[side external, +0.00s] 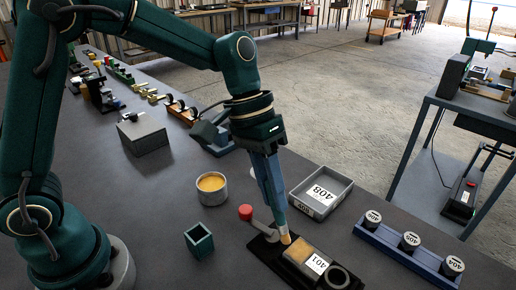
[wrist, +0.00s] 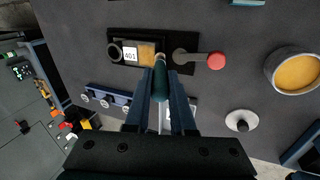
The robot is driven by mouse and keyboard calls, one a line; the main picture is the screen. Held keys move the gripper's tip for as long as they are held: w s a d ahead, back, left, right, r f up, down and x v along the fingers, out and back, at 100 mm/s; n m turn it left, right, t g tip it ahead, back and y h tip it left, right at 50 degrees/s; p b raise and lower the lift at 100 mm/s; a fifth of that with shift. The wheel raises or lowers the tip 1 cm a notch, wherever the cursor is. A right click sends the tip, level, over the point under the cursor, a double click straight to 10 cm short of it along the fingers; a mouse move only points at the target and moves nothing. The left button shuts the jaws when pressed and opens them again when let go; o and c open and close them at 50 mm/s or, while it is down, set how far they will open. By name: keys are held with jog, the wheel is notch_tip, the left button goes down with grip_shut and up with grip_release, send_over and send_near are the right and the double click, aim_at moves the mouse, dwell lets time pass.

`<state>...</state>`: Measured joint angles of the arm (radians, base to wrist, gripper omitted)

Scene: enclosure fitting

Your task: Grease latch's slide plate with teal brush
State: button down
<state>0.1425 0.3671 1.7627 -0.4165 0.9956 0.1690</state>
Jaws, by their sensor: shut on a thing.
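My gripper (wrist: 160,98) is shut on the teal brush (wrist: 160,80), which points down between the fingers. In the side view the brush's tan tip (side external: 285,238) is at the lever-side end of the latch's slide plate (side external: 297,250); whether it touches is unclear. The plate has a yellowish-tan surface, also visible in the wrist view (wrist: 146,51), beside a white 401 label (side external: 317,263). The latch has a black base (side external: 264,251), a grey lever with a red knob (side external: 245,212), and a dark ring (side external: 338,276) at the other end. The grease pot (side external: 211,187) stands apart, holding yellow grease.
An empty teal square holder (side external: 199,241) stands left of the latch. A grey tray marked 408 (side external: 320,191) lies behind it. A blue rack (side external: 408,249) with several numbered round pieces is to the right. A grey block (side external: 143,134) and small fixtures stand farther back.

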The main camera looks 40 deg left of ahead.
jog(key=shift+d+f, duration=0.1)
jog(key=shift+d, duration=2.7)
notch_tip(320, 180, up, 6)
jog(key=shift+r, duration=0.2)
notch_tip(320, 180, up, 3)
jog(key=shift+f, duration=0.1)
